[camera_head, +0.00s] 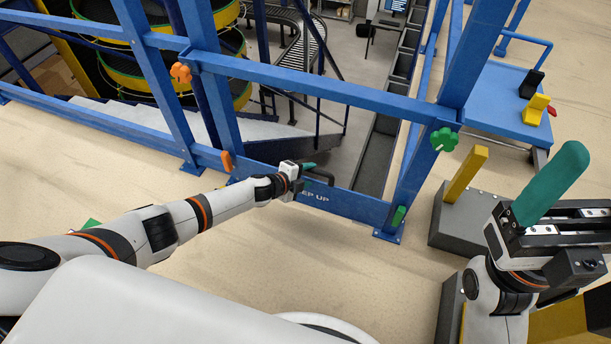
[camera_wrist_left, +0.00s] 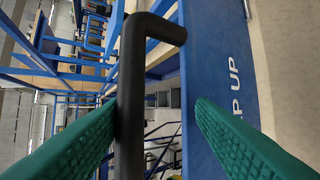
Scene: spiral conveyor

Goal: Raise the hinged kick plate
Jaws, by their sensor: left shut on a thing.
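The blue kick plate (camera_head: 350,205), with white lettering ending in "EP UP", spans low between two blue posts. It also shows in the wrist view (camera_wrist_left: 212,60). It stands roughly upright near the floor. A black bar handle (camera_head: 326,178) is on its upper part. My left gripper (camera_head: 308,171) is at this handle, and its teal ribbed fingers are on both sides of the black bar (camera_wrist_left: 131,95) in the wrist view. It is shut on the handle. My right gripper (camera_head: 548,188) is raised at the right, away from the plate; its finger overlap hides whether it is open.
An orange latch (camera_head: 227,162) and a green latch (camera_head: 399,216) sit at the plate's two ends. Orange (camera_head: 180,72) and green (camera_head: 444,139) knobs are on the posts. A blue rail (camera_head: 320,87) crosses above. A grey block with a yellow post (camera_head: 465,173) stands right.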

